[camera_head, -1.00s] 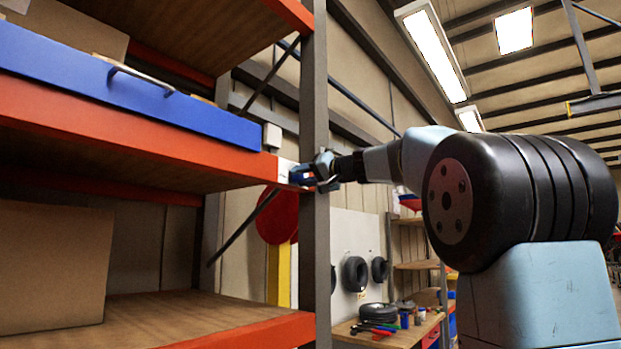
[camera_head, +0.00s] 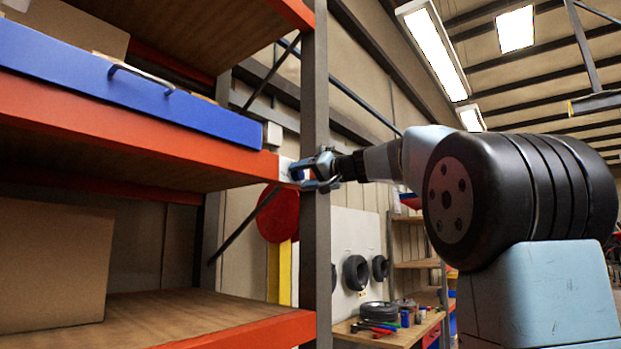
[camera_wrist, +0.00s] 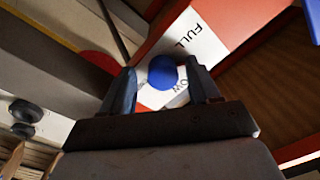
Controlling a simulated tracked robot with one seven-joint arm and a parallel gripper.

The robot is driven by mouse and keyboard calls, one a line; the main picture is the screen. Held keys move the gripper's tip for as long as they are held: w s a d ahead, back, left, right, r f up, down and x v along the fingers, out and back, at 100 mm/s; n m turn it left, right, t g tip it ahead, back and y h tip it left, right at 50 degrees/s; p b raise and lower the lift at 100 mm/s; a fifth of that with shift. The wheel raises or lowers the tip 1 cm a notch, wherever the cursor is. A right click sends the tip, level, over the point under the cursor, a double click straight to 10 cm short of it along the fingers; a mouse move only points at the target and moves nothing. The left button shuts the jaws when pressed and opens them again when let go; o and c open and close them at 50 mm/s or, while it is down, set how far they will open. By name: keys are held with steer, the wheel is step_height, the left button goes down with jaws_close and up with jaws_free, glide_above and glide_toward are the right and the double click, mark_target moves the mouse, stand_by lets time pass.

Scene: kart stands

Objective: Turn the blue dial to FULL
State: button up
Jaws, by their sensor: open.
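The blue dial (camera_wrist: 163,72) shows in the wrist view as a round blue knob on a white label plate (camera_wrist: 203,42). The plate reads FULL at one end and has partly hidden lettering ending in "OW" at the other. My gripper (camera_wrist: 164,84) is open, with one finger on each side of the dial; I cannot tell whether either finger touches it. In the head view my gripper (camera_head: 312,170) is at the right end of the orange shelf beam, by the white plate (camera_head: 286,168). The dial's pointer direction is not visible.
A grey rack post (camera_head: 316,240) stands right beside my gripper. A blue drawer (camera_head: 130,92) with a handle sits on the orange shelf beam (camera_head: 130,130) to the left. A cardboard box (camera_head: 50,265) stands on the lower shelf. A workbench (camera_head: 400,338) with tyres is behind.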

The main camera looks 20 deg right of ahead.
steer(key=v, duration=1.3)
steer(key=shift+s+d, duration=0.25)
steer(key=shift+s, duration=0.05)
steer(key=shift+f, duration=0.1)
steer(key=s+a+f+g+h, duration=0.2)
steer(key=s+a+f, duration=0.15)
steer(key=f, duration=0.45)
steer(key=s+a+f+m+g+h, duration=0.1)
steer(key=s+a+f+g, duration=0.1)
steer(key=s+f, duration=0.5)
steer(key=s+a+f+g+h, duration=0.2)
steer(key=f, duration=0.8)
steer(key=s+f+g+h, duration=0.1)
steer(key=s+f+h, duration=0.2)
steer(key=s+f, duration=0.4)
steer(key=s+d+f+n+g+h, duration=0.1)
steer(key=s+f, duration=0.6)
steer(key=f, duration=0.7)
steer(key=shift+f+g+h, duration=0.4)
steer(key=shift+g+h, duration=0.1)
steer(key=shift+h, duration=0.5)
steer(key=shift+d, duration=0.1)
